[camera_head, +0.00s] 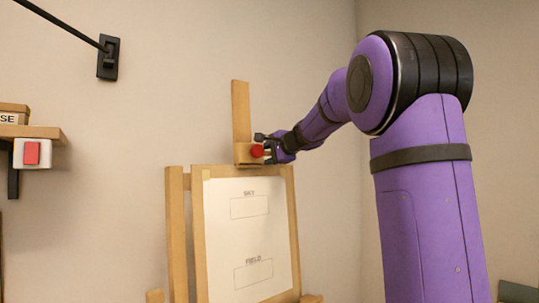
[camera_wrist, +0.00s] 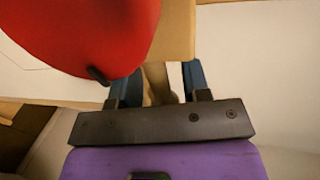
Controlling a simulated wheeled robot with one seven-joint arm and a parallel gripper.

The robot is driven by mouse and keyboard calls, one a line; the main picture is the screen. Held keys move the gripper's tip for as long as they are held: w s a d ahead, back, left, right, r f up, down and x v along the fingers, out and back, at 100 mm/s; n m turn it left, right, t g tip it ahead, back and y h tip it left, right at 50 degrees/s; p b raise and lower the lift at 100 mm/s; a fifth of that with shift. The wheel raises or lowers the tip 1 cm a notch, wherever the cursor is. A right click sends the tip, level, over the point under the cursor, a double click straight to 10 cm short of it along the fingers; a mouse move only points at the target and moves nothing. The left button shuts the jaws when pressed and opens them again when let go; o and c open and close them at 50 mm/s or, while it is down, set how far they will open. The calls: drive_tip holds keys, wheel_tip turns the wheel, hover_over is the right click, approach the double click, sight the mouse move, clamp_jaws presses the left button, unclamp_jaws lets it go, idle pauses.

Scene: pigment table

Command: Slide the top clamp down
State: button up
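The top clamp (camera_head: 245,160) is a small wooden block with a red knob (camera_head: 257,151) on the easel's upright mast (camera_head: 240,108). It sits at the top edge of the framed board (camera_head: 249,235). My gripper (camera_head: 268,147) is at the clamp's right side, close to the knob. In the wrist view the red knob (camera_wrist: 85,30) fills the upper left and the clamp block (camera_wrist: 176,28) is at the top. My gripper's blue fingers (camera_wrist: 160,75) stand apart, with a narrow wooden part showing between them. The left fingertip is hidden behind the knob; contact is unclear.
The easel's left post (camera_head: 176,235) stands beside the board. A wooden shelf (camera_head: 30,131) with a red-and-white switch box (camera_head: 32,153) is on the left wall. A black wall bracket (camera_head: 108,57) with a rod is above. The wall right of the easel is clear.

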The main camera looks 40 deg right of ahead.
drive_tip(key=shift+s, duration=0.1)
drive_tip(key=v, duration=1)
drive_tip(key=shift+s, duration=0.3)
drive_tip(key=shift+r, duration=0.1)
drive_tip(key=s+a+f+n+g+y, duration=0.3)
drive_tip(key=s+a+f+n, duration=0.4)
drive_tip(key=a, duration=0.5)
drive_tip(key=s+a+f+n+g+h, duration=0.1)
drive_tip(key=s+a+f+n+g, duration=0.2)
drive_tip(key=s+f, duration=0.7)
drive_tip(key=s+a+f+n+g+h, duration=0.2)
drive_tip(key=s+a+f+n+g, duration=0.1)
drive_tip(key=s+a+f+n, duration=0.4)
drive_tip(key=s+a+f, duration=0.1)
drive_tip(key=s+f, duration=0.2)
drive_tip(key=s, duration=0.1)
drive_tip(key=shift+s+a+n+g+h, duration=0.2)
drive_tip(key=shift+n+g+h, duration=0.1)
drive_tip(key=shift+g, duration=0.1)
drive_tip(key=shift+f, duration=0.1)
